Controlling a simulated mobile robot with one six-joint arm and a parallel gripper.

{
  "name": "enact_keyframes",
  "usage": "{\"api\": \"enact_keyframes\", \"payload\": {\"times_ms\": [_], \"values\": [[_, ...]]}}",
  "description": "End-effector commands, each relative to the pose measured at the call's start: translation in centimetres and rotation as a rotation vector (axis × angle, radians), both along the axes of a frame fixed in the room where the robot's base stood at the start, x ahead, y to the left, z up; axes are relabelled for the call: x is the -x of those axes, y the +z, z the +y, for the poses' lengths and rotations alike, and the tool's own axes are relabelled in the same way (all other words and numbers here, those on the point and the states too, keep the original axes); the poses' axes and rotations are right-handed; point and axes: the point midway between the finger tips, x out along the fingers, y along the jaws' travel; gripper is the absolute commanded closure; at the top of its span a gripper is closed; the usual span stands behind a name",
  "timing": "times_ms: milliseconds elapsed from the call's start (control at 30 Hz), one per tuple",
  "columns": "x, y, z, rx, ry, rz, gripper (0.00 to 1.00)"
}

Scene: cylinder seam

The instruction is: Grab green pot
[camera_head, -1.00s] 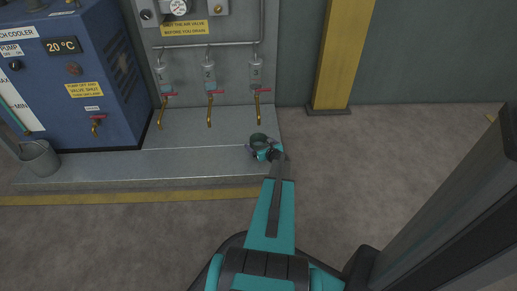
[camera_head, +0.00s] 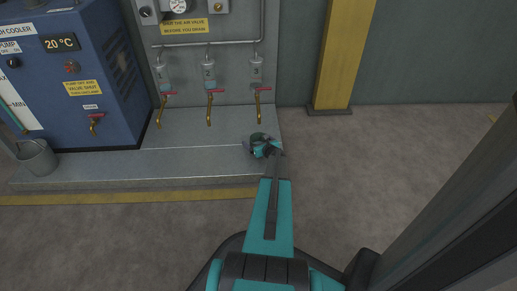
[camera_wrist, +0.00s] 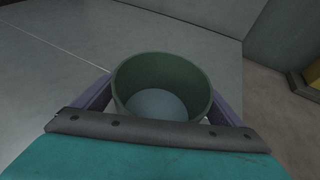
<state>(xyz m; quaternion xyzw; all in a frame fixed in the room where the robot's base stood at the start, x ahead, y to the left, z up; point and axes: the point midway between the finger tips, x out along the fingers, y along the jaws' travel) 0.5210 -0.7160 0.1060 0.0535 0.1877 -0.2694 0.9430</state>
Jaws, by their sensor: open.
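The green pot (camera_wrist: 160,82) stands upright on the grey metal ledge in the wrist view, close in front of my gripper. It looks empty, with a pale bottom inside. My gripper's two purple fingers (camera_wrist: 160,108) lie on the left and right of the pot, one on each side. The jaws are open; whether either finger touches the pot I cannot tell. In the head view my gripper (camera_head: 257,145) is at the right end of the ledge, and the pot (camera_head: 257,138) is mostly hidden behind it. The pot's lower front is hidden by the gripper body in the wrist view.
The ledge (camera_head: 190,160) ends just right of my gripper. Several brass taps with red handles (camera_head: 209,92) hang above it. A blue cooler (camera_head: 75,110) and a metal bucket (camera_head: 38,158) stand at left. A yellow post (camera_head: 342,55) stands behind right.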

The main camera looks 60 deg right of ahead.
Motion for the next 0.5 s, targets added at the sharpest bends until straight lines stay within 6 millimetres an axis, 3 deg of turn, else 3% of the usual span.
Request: {"api": "enact_keyframes", "payload": {"times_ms": [400,500], "values": [[0.07,0.04,-0.02,0.000,0.000,0.000,0.09],[0.08,0.05,-0.02,0.000,-0.001,0.000,0.24]]}}
